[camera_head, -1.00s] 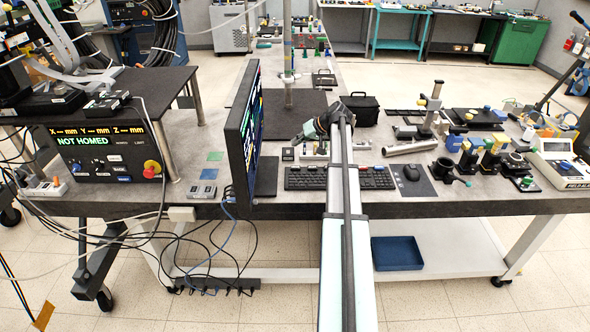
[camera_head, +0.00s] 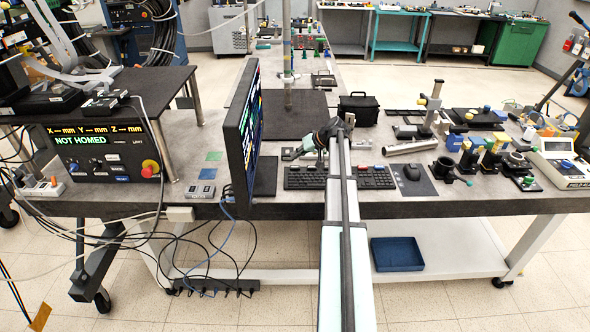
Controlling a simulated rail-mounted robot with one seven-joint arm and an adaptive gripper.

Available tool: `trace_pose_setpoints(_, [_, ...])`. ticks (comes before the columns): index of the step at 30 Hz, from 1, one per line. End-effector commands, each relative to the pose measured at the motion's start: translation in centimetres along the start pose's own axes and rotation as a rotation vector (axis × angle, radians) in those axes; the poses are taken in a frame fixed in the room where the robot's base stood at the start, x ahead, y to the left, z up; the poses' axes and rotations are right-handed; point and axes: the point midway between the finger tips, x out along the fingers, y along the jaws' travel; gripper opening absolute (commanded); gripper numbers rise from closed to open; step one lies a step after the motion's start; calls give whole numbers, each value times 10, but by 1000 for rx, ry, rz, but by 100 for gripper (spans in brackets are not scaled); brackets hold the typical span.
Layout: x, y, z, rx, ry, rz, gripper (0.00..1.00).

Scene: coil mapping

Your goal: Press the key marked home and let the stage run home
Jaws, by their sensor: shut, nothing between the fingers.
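The dark controller box (camera_head: 75,160) stands at the left under the raised black platform. Its display (camera_head: 82,140) reads NOT HOMED, with dashes for X, Y and Z. Several small keys (camera_head: 119,178) sit below the display, some of them blue. Their labels are too small to read, so I cannot tell which is marked home. A red knob on a yellow base (camera_head: 150,168) is at the panel's right. My gripper (camera_head: 299,153) is over the bench behind the keyboard, shut and empty, well right of the controller. The monitor stands between them.
The monitor (camera_head: 241,135) rises edge-on between controller and gripper. The keyboard (camera_head: 306,178) and mouse (camera_head: 411,172) lie at the front edge. Cables hang around the controller.

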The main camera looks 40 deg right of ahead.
Motion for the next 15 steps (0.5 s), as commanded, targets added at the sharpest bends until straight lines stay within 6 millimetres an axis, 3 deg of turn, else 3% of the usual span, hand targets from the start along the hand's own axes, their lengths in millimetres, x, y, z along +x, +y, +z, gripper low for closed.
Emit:
trace_pose_setpoints(6, [16, 12, 12, -1, 0, 0, 0])
trace_pose_setpoints(15, [17, 13, 12, -1, 0, 0, 0])
